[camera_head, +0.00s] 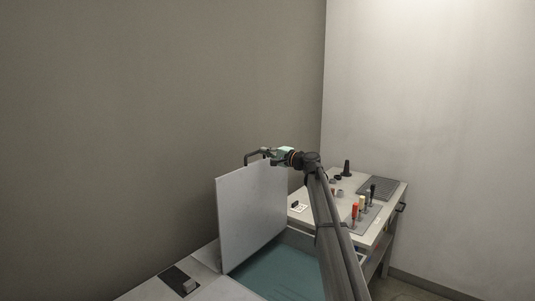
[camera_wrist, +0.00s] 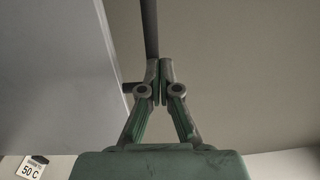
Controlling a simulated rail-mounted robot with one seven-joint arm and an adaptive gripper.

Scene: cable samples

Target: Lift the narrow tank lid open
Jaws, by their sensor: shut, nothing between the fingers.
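The tank lid (camera_head: 250,210) is a flat grey panel standing about upright along the tank, opened off the teal tank interior (camera_head: 280,270). Its dark bar handle (camera_head: 250,156) sticks out at the top edge. In the wrist view the lid (camera_wrist: 55,80) fills the left side and the handle bar (camera_wrist: 150,30) runs upward just beyond the fingertips. My gripper (camera_head: 268,152) is at the lid's top edge by the handle. In the wrist view my gripper (camera_wrist: 160,82) has its fingers closed together beside the handle; whether they touch it I cannot tell.
A side table (camera_head: 380,228) at right holds several upright tools (camera_head: 362,203), a dark cone (camera_head: 346,168) and a dark grey tray (camera_head: 377,186). A dark panel (camera_head: 173,277) lies on the surface left of the lid. The wall stands behind the lid.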

